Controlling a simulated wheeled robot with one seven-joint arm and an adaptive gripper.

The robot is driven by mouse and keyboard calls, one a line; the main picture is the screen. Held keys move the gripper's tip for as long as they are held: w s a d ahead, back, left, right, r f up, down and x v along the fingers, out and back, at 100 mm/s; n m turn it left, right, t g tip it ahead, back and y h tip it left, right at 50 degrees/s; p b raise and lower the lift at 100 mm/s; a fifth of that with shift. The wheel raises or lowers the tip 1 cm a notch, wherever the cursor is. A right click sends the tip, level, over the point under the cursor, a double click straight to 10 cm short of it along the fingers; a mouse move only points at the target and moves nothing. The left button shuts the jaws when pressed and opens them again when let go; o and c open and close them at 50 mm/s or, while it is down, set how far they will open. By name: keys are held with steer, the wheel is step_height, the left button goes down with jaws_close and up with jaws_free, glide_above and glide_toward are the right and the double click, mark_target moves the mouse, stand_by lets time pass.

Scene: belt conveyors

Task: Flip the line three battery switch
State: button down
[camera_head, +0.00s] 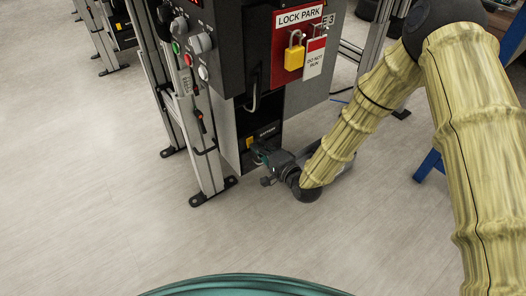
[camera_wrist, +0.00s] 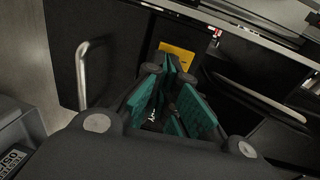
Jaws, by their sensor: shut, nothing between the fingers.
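The black battery switch box (camera_head: 267,133) is low on the line three cabinet, with a small label and a yellow patch on its front. My gripper (camera_head: 259,153) is at the front of this box, with its teal fingers closed together. In the wrist view my gripper (camera_wrist: 172,68) points at the dark panel, just below a yellow plate (camera_wrist: 177,52). The switch lever cannot be made out; the fingers cover that area. I cannot tell whether the fingertips touch the box.
Above is a red lock park board (camera_head: 284,42) with a yellow padlock (camera_head: 295,52) and a "do not run" tag (camera_head: 315,58). A metal handle (camera_wrist: 83,75) stands out left of my fingers in the wrist view. The conveyor leg (camera_head: 205,165) is at the left. Open floor lies in front.

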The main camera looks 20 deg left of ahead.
stand_by(0.4)
steer(key=shift+w+a+y, duration=0.15)
steer(key=shift+a+y, duration=0.05)
steer(key=shift+y, duration=0.1)
steer(key=f+p+v, duration=0.3)
steer(key=p+v, duration=0.2)
steer(key=v, duration=0.8)
steer(key=shift+s+d+p, duration=0.3)
steer(key=shift+s+p, duration=0.05)
